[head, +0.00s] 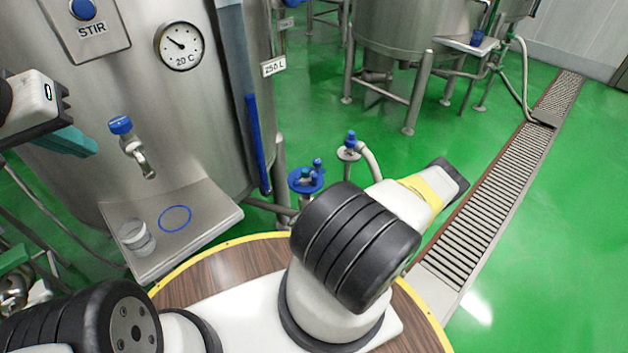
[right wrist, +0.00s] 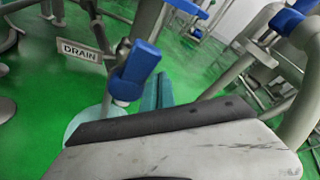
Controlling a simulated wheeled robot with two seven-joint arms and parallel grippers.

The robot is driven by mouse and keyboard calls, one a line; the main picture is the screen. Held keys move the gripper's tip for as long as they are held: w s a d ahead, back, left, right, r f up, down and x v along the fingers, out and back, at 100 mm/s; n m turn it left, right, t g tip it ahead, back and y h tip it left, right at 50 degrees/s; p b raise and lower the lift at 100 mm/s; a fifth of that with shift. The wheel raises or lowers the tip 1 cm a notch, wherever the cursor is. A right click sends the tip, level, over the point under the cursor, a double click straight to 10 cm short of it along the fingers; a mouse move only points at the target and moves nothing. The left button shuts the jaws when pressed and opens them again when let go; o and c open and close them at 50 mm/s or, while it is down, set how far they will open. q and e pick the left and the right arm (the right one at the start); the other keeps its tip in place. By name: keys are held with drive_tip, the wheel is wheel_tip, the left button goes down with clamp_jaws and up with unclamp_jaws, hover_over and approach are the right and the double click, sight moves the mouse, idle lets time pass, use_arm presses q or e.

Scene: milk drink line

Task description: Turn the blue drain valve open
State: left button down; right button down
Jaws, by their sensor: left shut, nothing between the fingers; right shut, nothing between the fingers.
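The blue drain valve handle (right wrist: 137,68) shows in the right wrist view, tilted on a metal pipe just right of a white DRAIN sign (right wrist: 82,50). The teal fingers of my right gripper (right wrist: 158,92) are shut and empty, just right of the handle's lower end. I cannot tell whether they touch it. The handle's angle to its pipe is unclear. In the head view I cannot pick out this valve or the right gripper for certain. My left gripper (head: 70,142) is shut and empty at the left, in front of the steel tank (head: 200,105).
A blue-handled tap (head: 130,145) hangs over a steel shelf (head: 222,212) with clear cups (head: 136,237). A floor drain grate (head: 505,165) runs along the right. Pipes with blue parts (right wrist: 290,22) crowd the wrist view's right.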

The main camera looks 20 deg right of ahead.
drive_tip(key=shift+s+a+r, duration=0.2)
drive_tip(key=shift+a+r, duration=0.1)
drive_tip(key=shift+a, duration=0.2)
drive_tip(key=shift+a, duration=0.3)
drive_tip(key=d, duration=0.5)
drive_tip(key=s, duration=0.8)
drive_tip(key=shift+s, duration=0.25)
